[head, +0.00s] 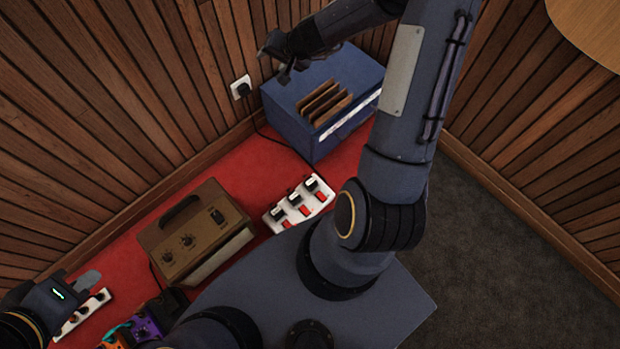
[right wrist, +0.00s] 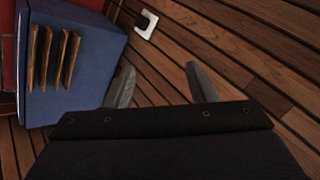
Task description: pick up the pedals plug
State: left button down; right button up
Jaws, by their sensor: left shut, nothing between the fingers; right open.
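A dark plug (head: 243,90) sits in a white wall socket (head: 240,82) on the wooden wall. A black cable runs from it along the red floor toward a white board of pedals (head: 300,204). In the right wrist view, the socket (right wrist: 146,22) shows beyond the fingers with a dark plug (right wrist: 142,22) in it. My right gripper (head: 284,72) is open and empty, to the right of the plug and apart from it, near the blue box. My left gripper (head: 90,280) is shut and empty at the lower left, far from the plug.
A blue box (head: 287,130) with brown dividers stands right of the socket, close to my right gripper. A brown amplifier (head: 190,228) stands on the red mat (head: 255,165). A white strip (head: 82,315) and a purple-orange object (head: 147,325) lie lower left. Grey carpet at right is clear.

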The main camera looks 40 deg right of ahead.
jog(key=d+f+m+g+h+b, duration=0.1)
jog(key=d+f+m+g+b, duration=0.2)
jog(key=f, duration=1.7)
jog(key=m+g+b, duration=0.4)
jog(key=g+b, duration=0.1)
jog(key=b, duration=0.4)
send_over(311, 181)
jog(key=shift+y, duration=0.3)
jog(key=f, duration=3)
jog(key=shift+s+d, duration=0.15)
jog(key=shift+d, duration=0.2)
jog(key=f+b, duration=0.1)
jog(key=f, duration=0.2)
jog(key=a+f+b, duration=0.1)
jog(key=f, duration=0.1)
jog(key=shift+b, duration=0.3)
jog(key=shift+f, duration=0.45)
pick_arm(q)
notch_tip(311, 181, down, 17)
pick_arm(e)
jog(key=shift+r, duration=0.1)
pick_arm(q)
jog(key=shift+r, duration=0.1)
pick_arm(e)
jog(key=c, duration=0.6)
jog(key=shift+o, duration=0.2)
jog(key=shift+r, duration=0.1)
